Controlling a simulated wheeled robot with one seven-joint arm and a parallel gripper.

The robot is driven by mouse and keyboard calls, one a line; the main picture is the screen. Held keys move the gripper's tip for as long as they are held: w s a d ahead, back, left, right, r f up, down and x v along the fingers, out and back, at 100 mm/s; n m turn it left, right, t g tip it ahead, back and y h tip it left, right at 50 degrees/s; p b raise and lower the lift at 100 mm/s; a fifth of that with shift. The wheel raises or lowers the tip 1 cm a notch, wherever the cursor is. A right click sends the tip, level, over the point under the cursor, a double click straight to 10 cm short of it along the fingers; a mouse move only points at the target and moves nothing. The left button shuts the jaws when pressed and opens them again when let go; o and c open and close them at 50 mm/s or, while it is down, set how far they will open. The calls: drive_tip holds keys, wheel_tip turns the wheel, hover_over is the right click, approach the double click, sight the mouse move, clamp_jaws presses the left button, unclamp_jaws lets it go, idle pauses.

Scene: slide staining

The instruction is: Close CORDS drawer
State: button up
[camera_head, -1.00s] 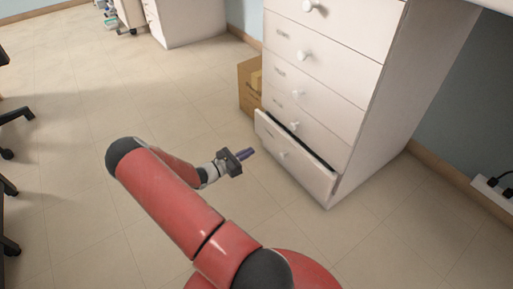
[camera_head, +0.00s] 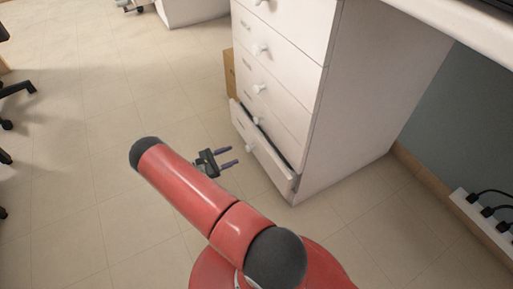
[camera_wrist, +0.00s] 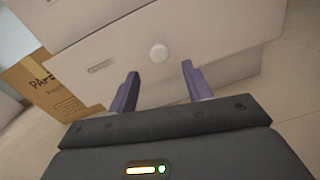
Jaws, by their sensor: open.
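The white cabinet (camera_head: 345,110) has a column of drawers with round white knobs. Its bottom drawer (camera_head: 268,163) stands slightly open, with a dark gap along its top edge; the drawers above look shut. Its label is too small to read, so I cannot confirm it says CORDS. My gripper (camera_head: 234,156) is open and empty, low in front of this drawer. In the wrist view, my gripper's purple fingers (camera_wrist: 160,70) point at a drawer front (camera_wrist: 205,40). A white knob (camera_wrist: 158,53) shows just beyond and between the fingertips, apparently not touched.
A cardboard box (camera_wrist: 45,88) with black lettering stands left of the cabinet. A power strip with plugs (camera_head: 487,213) is by the right wall. A desk top (camera_head: 440,25) overhangs at upper right. Chair legs (camera_head: 15,95) show at far left. The tiled floor between is clear.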

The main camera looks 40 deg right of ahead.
drive_tip(key=x, duration=0.7)
drive_tip(key=shift+d, duration=0.1)
